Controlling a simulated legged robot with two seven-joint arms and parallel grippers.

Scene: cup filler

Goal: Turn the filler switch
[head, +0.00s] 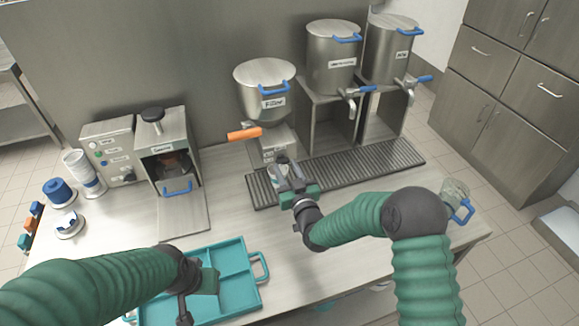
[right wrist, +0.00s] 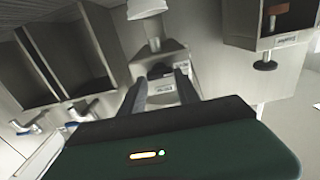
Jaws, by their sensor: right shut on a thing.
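The filler (head: 264,95) is a steel hopper with a blue handle, an orange lever (head: 244,134) and a labelled base. My right gripper (head: 281,163) is at the front of this base, its fingers around a small dark knob that looks like the filler switch. The right wrist view, upside down, shows the fingers (right wrist: 163,86) on either side of a labelled front with the dark knob (right wrist: 160,70). The grip itself is partly hidden. A pale cup (right wrist: 145,8) shows beyond the knob. My left gripper (head: 203,283) hangs over the teal tray; its fingers are unclear.
The teal tray (head: 236,252) lies at the front. Two steel tanks (head: 333,62) with taps stand right, behind a drip grate (head: 385,166). A glass jug (head: 456,196) is at the right edge.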

